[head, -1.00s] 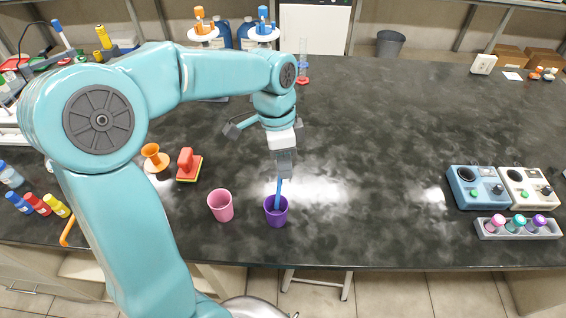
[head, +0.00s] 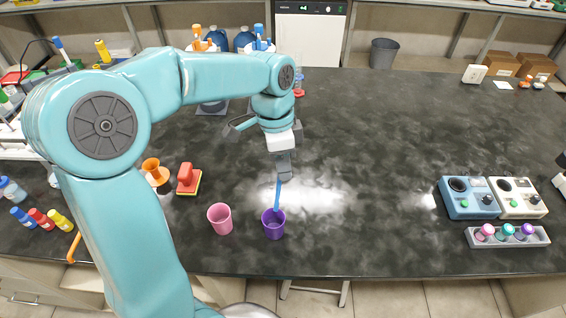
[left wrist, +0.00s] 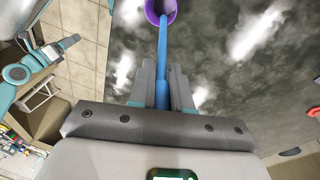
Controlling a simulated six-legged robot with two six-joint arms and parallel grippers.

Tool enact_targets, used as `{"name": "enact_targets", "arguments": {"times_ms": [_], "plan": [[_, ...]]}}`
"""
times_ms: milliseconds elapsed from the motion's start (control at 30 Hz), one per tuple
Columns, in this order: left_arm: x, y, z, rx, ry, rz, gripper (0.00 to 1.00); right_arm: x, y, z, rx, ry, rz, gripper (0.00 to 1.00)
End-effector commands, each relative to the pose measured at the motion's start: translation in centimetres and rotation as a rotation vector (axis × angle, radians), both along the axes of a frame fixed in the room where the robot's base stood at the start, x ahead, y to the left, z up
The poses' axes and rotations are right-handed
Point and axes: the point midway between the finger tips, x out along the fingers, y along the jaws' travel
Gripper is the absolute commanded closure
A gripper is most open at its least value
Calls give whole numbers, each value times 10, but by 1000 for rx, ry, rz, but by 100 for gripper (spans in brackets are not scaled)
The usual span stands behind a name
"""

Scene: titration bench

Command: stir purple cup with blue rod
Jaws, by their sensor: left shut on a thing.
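The purple cup (head: 273,226) stands upright near the front edge of the black bench in the head view. Its rim also shows at the top of the left wrist view (left wrist: 152,16). My left gripper (head: 284,176) is above the cup, shut on the blue rod (head: 278,196). The rod points down, slightly tilted, with its lower end inside the cup's mouth; that tip is hidden by the cup wall. In the left wrist view the rod (left wrist: 162,55) runs from between the fingers to the cup. My right gripper is not seen in the head view.
A pink cup (head: 220,219) stands just left of the purple cup. A red stamp-like block (head: 188,180) and an orange funnel-shaped piece (head: 155,172) lie further left. Two control boxes (head: 470,200) and a rack of coloured caps (head: 480,244) are at the right. The bench between is clear.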

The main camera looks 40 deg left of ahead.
Motion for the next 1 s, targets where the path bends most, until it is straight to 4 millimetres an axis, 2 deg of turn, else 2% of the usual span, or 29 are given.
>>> {"name": "enact_targets", "arguments": {"times_ms": [367,800,1000], "plan": [[0,0,2,0,0,0,100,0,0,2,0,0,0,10],[0,0,48,0,0,0,100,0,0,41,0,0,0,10],[0,0,51,0,0,0,100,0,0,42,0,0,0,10]]}}
